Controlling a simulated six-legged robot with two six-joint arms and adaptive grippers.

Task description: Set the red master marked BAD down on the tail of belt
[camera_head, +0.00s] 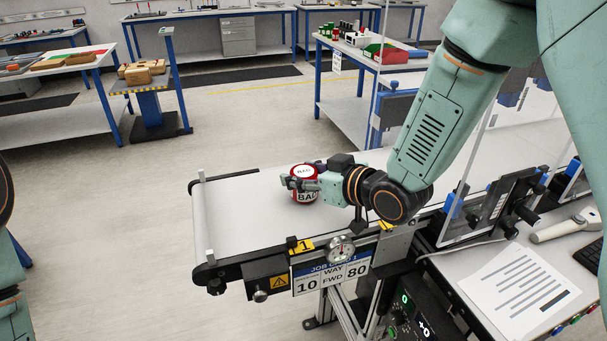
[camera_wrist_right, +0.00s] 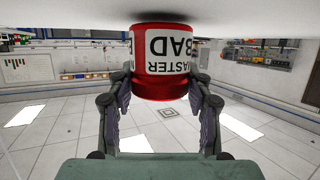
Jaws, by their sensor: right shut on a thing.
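The red master (camera_head: 307,197) is a short red cylinder with a white top and a white label reading BAD; it also shows in the wrist view (camera_wrist_right: 162,65), where the picture is upside down. It is upright at the surface of the white belt (camera_head: 232,218), a little in from the belt's left end, and looks to be touching it or very nearly so. My right gripper (camera_head: 300,184) is shut on the master, with one finger on each side in the wrist view (camera_wrist_right: 160,98). My left gripper is out of view; only parts of my left arm show at the left edge.
A yellow plate marked 1 (camera_head: 300,246), a round dial (camera_head: 341,249) and a sign (camera_head: 331,271) are on the belt's near side. A clear panel and a bench with a paper sheet (camera_head: 517,291) stand at the right. The belt left of the master is bare.

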